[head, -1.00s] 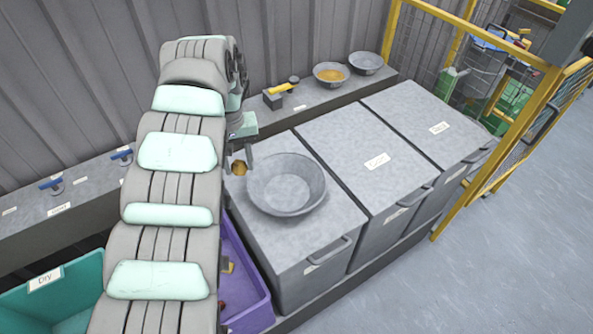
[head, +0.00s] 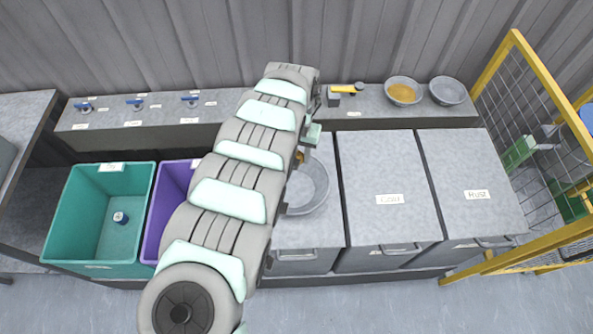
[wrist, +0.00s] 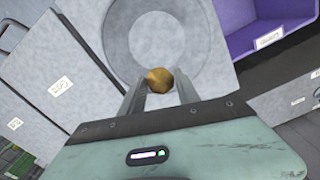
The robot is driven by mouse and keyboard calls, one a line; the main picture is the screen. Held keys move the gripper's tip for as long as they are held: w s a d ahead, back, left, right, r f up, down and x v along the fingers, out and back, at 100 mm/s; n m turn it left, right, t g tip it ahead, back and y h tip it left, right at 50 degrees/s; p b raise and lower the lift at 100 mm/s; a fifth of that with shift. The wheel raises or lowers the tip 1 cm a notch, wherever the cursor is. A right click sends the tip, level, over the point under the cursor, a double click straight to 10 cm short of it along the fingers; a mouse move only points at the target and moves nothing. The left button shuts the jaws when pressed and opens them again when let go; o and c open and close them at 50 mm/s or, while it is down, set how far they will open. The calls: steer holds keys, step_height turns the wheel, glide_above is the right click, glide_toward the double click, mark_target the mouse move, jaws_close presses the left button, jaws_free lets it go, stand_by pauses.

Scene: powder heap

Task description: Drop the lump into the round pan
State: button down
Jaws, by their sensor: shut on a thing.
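The round pan (head: 318,188) is a wide grey metal dish on a grey bin lid, partly hidden behind my arm in the head view. In the wrist view the pan (wrist: 197,22) fills the top middle. The lump (wrist: 158,80) is a small golden-brown ball between my fingertips. My gripper (wrist: 160,88) is shut on it. The lump overlaps the pan's near part in the wrist view; its height above the pan cannot be told. In the head view my gripper (head: 304,155) is by the pan's far left rim, mostly hidden by my arm.
Two grey lidded bins (head: 388,185) (head: 467,180) stand right of the pan. A teal crate (head: 75,215) and a purple crate (head: 158,205) stand left. On the back ledge are a bowl of yellow powder (head: 403,92) and an empty bowl (head: 448,92). A yellow mesh fence (head: 497,68) bounds the right.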

steer(key=s+f, duration=0.1)
steer(key=f, duration=0.1)
steer(key=s+f+m, duration=0.1)
steer(key=s+f, duration=0.1)
steer(key=s+f+m, duration=0.1)
steer(key=f, duration=0.1)
steer(key=shift+s+d+f, duration=0.15)
steer(key=shift+d+f, duration=0.15)
steer(key=shift+f, duration=0.05)
steer(key=shift+r+p, duration=0.1)
steer(key=shift+p, duration=0.2)
steer(key=c, duration=0.8)
jaws_free()
step_height(320, 180, up, 11)
steer(key=p, duration=0.1)
